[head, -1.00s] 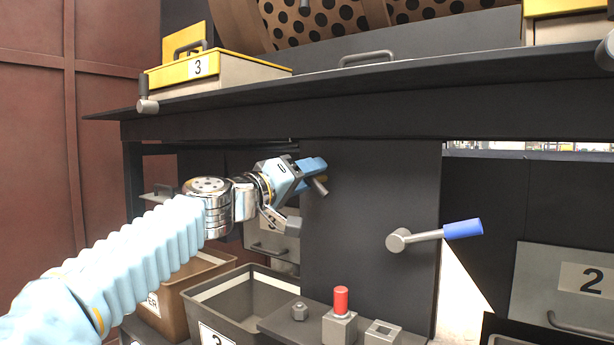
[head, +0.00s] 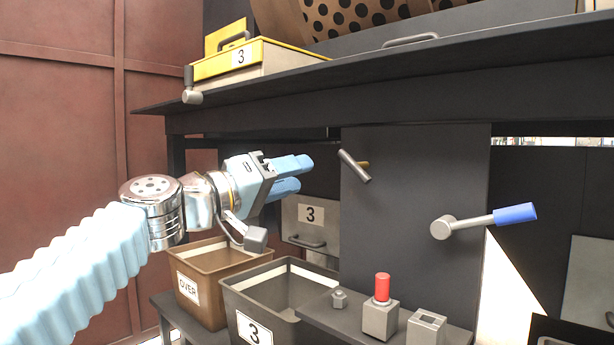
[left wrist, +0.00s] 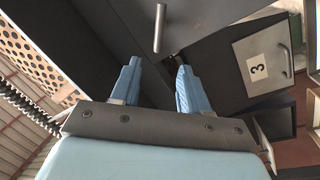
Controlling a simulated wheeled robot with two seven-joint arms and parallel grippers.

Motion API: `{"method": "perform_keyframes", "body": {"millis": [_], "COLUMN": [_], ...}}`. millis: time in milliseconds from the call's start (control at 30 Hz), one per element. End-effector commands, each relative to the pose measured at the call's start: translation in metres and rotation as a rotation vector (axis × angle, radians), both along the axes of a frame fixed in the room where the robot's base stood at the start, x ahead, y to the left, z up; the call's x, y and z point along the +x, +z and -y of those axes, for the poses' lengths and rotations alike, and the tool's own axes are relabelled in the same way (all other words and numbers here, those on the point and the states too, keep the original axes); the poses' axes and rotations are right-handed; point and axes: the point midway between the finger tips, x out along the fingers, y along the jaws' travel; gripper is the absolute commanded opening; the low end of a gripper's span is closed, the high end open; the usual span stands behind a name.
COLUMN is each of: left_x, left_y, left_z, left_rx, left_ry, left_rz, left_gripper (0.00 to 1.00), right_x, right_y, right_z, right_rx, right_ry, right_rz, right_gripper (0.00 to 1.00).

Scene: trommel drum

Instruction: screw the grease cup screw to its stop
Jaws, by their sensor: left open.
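In the left wrist view the bar (left wrist: 159,28) stands beyond the fingertips, roughly between the two fingers (left wrist: 158,68). The screw's thread and its seat are hidden. My right gripper is not in view.
A blue-gripped lever (head: 487,221) sticks out of the panel (head: 415,190) on the right. Below are a grey bin (head: 262,300), a brown bin (head: 205,262) and a shelf with a red-topped block (head: 381,315). A dark ledge (head: 400,98) runs overhead.

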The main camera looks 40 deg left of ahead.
Motion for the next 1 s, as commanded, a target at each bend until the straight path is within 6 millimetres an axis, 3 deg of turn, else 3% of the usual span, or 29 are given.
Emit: {"method": "perform_keyframes", "body": {"millis": [300, 467, 667, 833, 1000], "left_x": [-0.001, -0.002, 0.003, 0.021, 0.057], "left_y": [0.002, 0.018, 0.010, 0.004, 0.004], "left_z": [0.000, -0.002, -0.004, 0.002, 0.016], "left_rx": [0.000, -0.011, -0.020, -0.020, -0.020], "left_ry": [-0.003, -0.081, -0.168, -0.173, -0.173], "left_rz": [-0.001, -0.055, -0.145, -0.156, -0.156], "left_gripper": [0.47, 0.47, 0.47, 0.47, 0.47], "right_x": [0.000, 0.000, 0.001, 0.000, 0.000], "right_y": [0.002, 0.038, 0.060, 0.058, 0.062], "right_z": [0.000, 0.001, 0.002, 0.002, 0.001], "right_rx": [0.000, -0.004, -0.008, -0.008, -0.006], "right_ry": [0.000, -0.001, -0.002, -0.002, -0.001], "right_rz": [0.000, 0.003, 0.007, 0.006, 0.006], "right_gripper": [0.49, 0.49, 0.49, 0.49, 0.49]}}
